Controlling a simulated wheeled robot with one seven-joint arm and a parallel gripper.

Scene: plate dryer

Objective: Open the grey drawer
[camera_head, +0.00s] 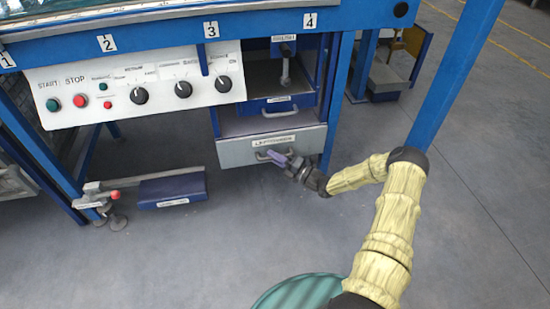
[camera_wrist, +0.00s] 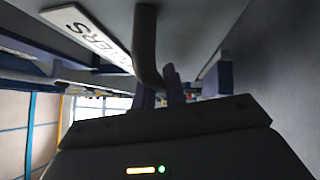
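The grey drawer (camera_head: 235,153) is the lowest unit under the workbench, with a white label and a curved grey handle (camera_head: 262,155) on its front. A grey surface shows behind the top edge of its front; I cannot tell whether this is the drawer's inside. My gripper (camera_head: 275,158), with purple fingers, is at the handle, at the middle of the drawer front. In the wrist view the dark handle (camera_wrist: 146,40) runs down to the two fingers (camera_wrist: 160,92), which stand close together. Whether they are closed on it is unclear.
A blue drawer (camera_head: 278,106) is just above the grey one. A blue table leg (camera_head: 335,95) stands to its right, and a blue pedal box (camera_head: 172,190) lies on the floor to the left. The floor in front of the drawer is clear.

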